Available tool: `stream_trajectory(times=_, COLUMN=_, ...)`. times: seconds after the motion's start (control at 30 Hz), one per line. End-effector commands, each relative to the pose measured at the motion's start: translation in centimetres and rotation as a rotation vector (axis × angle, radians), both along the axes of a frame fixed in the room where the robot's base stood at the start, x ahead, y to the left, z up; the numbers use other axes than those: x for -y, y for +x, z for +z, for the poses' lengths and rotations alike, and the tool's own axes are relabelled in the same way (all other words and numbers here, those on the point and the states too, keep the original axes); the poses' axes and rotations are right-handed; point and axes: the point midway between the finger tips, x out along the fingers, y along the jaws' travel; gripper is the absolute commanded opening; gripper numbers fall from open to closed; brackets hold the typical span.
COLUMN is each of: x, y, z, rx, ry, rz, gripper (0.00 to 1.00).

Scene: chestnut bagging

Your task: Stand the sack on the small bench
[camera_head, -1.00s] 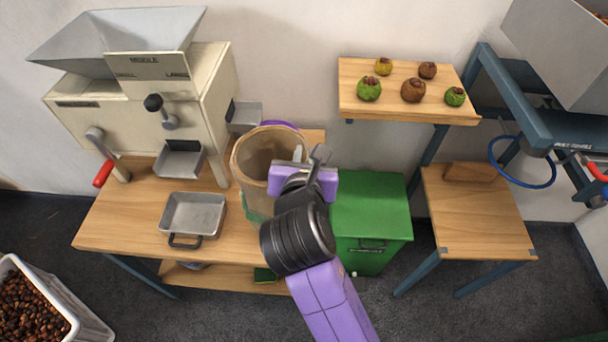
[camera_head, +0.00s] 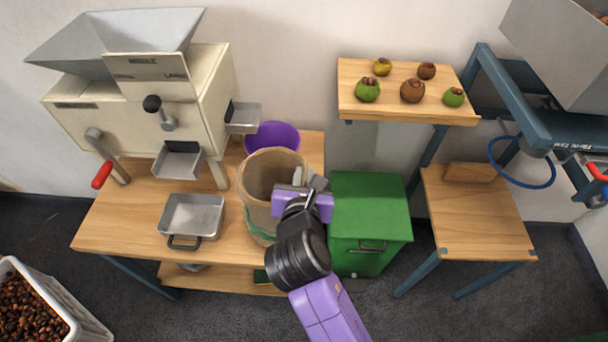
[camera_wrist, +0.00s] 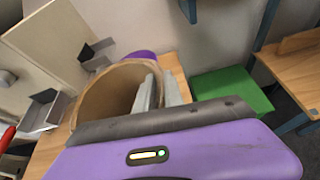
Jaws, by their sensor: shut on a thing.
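The tan sack (camera_head: 260,205), open at the top with a green band low on it, stands upright at the right part of the wooden table. My gripper (camera_head: 312,182) is shut on the right side of its rim. In the wrist view the sack's round mouth (camera_wrist: 118,90) shows behind the gripper, with the fingers (camera_wrist: 158,92) at its right edge. I cannot tell whether the sack's base touches the table. The small bench (camera_head: 480,220), wooden with blue legs and a back block, stands at the right and is empty.
A green bin (camera_head: 370,215) stands between the table and the bench. A shelf (camera_head: 385,105) with several fruits hangs above it. A blue ring (camera_head: 522,184) juts out over the bench. A purple bucket (camera_head: 275,135) stands behind the sack.

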Motion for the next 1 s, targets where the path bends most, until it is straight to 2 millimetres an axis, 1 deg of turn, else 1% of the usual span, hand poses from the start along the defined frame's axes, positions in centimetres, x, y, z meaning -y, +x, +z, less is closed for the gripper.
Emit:
stream_trajectory(times=0.03, x=-0.1, y=0.1, z=0.3, rx=0.006, ry=0.003, rz=0.0, gripper=0.0)
stream_trajectory(times=0.07, x=0.0, y=0.0, z=-0.1, rx=0.0, ry=0.0, rz=-0.001, gripper=0.14)
stream_trajectory(times=0.1, x=0.0, y=0.0, z=-0.1, rx=0.0, ry=0.0, rz=0.0, gripper=0.22)
stream_trajectory(times=0.17, x=0.0, y=0.0, z=-0.1, rx=0.0, ry=0.0, rz=0.0, gripper=0.34)
stream_trajectory(times=0.5, x=0.0, y=0.0, z=0.0, rx=0.0, ry=0.0, rz=0.0, gripper=0.34)
stream_trajectory(times=0.57, x=0.0, y=-0.3, z=0.1, rx=-0.001, ry=-0.001, rz=0.001, gripper=0.34)
stream_trajectory(times=0.67, x=-0.1, y=-1.3, z=0.6, rx=0.0, ry=0.0, rz=0.001, gripper=0.34)
stream_trajectory(times=0.77, x=-0.1, y=-3.0, z=1.3, rx=0.0, ry=0.001, rz=0.002, gripper=0.34)
stream_trajectory(times=1.0, x=-0.2, y=-7.5, z=3.4, rx=0.0, ry=0.0, rz=0.003, gripper=0.34)
